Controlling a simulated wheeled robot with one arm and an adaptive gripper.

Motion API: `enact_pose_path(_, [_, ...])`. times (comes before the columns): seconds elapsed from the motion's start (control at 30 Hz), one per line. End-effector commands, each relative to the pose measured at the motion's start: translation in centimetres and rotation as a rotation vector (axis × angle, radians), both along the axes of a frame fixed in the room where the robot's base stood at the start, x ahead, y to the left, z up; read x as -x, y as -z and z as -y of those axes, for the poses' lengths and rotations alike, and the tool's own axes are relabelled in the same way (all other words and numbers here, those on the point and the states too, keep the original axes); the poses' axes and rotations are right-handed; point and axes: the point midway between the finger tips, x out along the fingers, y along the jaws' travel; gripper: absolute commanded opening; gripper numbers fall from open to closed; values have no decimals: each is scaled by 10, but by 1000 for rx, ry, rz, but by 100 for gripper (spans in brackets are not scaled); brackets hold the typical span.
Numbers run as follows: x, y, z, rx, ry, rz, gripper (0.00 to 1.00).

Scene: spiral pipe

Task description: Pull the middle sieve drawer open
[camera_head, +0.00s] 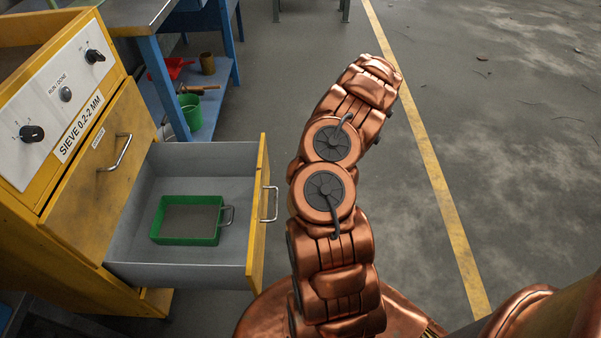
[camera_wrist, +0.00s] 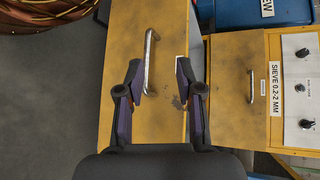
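The yellow sieve cabinet (camera_head: 62,250) has a drawer (camera_head: 200,158) standing well open, its grey inside showing. A green tray (camera_head: 187,239) with a small handle lies in it. The drawer's yellow front bears a metal bar handle (camera_head: 269,203), which also shows in the wrist view (camera_wrist: 150,62). Above it is a shut yellow drawer front (camera_head: 100,165) with its own handle (camera_wrist: 250,87). In the wrist view my gripper (camera_wrist: 160,78) has its fingers apart, facing the open drawer's front. The handle shows between the fingers, nearer the left one. Contact cannot be told. My gripper is not visible in the head view.
The white control panel (camera_head: 55,105) with knobs and a "SIEVE 0.2-2 MM" label is above the drawers. A blue bench (camera_head: 190,60) with green and red containers stands behind. The grey floor right of the drawer is open, crossed by a yellow line (camera_head: 425,150).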

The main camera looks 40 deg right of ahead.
Motion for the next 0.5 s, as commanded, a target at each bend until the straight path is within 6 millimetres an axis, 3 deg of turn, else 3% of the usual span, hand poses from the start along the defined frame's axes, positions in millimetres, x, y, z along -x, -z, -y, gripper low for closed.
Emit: enact_pose_path(0.5, [1, -2, 8, -3, -5, 3, 36])
